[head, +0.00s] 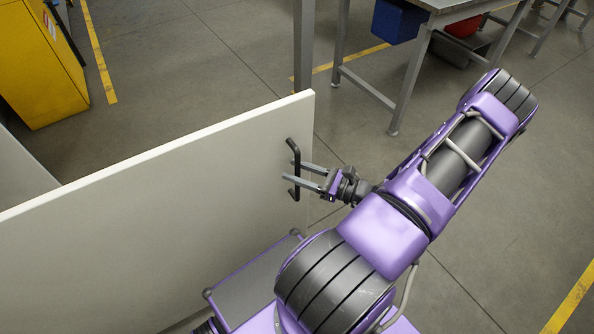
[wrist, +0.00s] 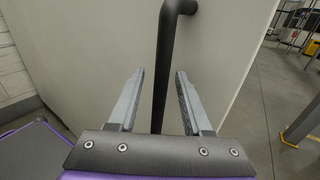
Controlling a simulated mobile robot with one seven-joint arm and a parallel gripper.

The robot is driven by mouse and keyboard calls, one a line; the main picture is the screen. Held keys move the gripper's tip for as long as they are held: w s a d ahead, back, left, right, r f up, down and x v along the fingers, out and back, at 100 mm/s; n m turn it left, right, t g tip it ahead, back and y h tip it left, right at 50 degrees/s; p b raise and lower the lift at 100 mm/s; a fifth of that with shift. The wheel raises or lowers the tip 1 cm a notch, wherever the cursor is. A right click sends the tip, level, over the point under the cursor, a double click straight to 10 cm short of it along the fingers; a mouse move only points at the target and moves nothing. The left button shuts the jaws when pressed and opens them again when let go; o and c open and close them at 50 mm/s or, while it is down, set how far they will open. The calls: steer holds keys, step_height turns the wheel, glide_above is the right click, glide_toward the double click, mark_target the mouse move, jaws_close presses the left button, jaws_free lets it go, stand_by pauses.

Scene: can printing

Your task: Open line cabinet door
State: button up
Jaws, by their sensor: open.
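The line cabinet door (head: 150,220) is a large pale panel across the left and middle of the head view; it also fills much of the wrist view (wrist: 90,50). I cannot tell how far it stands open. Its black bar handle (head: 296,150) is upright near the door's right edge. My gripper (head: 302,174) reaches it from the right with both fingers pointing at the door. In the wrist view my gripper (wrist: 160,75) is open, and the handle (wrist: 163,65) passes between its two fingers, with a visible gap on each side.
A yellow cabinet (head: 40,65) stands at the upper left. A metal table (head: 448,8) with a blue bin (head: 398,20) and a red bin (head: 463,27) below is at the back. Another pale panel (head: 20,175) lies behind the door at left. Grey floor is clear at right.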

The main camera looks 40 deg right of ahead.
steer(key=b+v, duration=0.1)
steer(key=v, duration=1.6)
steer(key=shift+s, duration=0.25)
steer(key=shift+f, duration=0.1)
